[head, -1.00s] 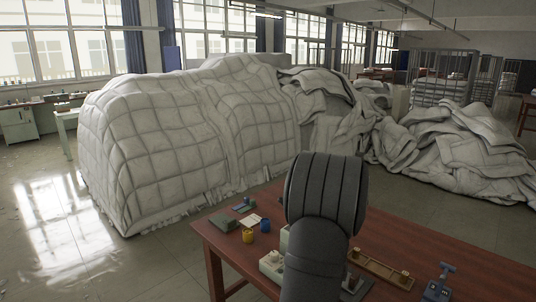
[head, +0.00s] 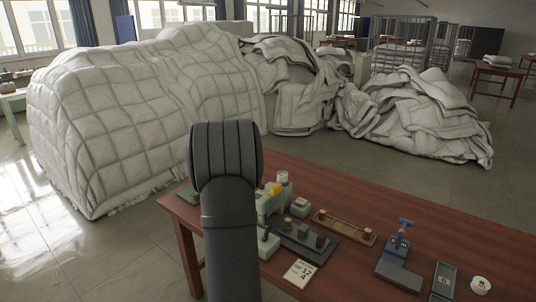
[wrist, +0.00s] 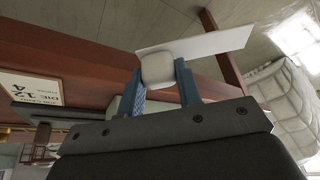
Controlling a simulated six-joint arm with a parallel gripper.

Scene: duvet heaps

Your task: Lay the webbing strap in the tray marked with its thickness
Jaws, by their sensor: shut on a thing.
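In the wrist view my gripper (wrist: 160,83) has its two blue fingers shut on a pale thing. It has a rounded whitish block between the fingers and a flat white strip (wrist: 205,41) running out to the right. It may be the webbing strap; I cannot be sure. In the head view my arm hides the gripper and what it holds. A dark green tray (head: 444,279) lies at the table's right, with no readable mark. I cannot read a thickness on any.
A blue-grey press-like device (head: 399,258) and a white roll (head: 480,285) stand on the red-brown table (head: 420,220). Quilted heaps (head: 130,110) stand behind.

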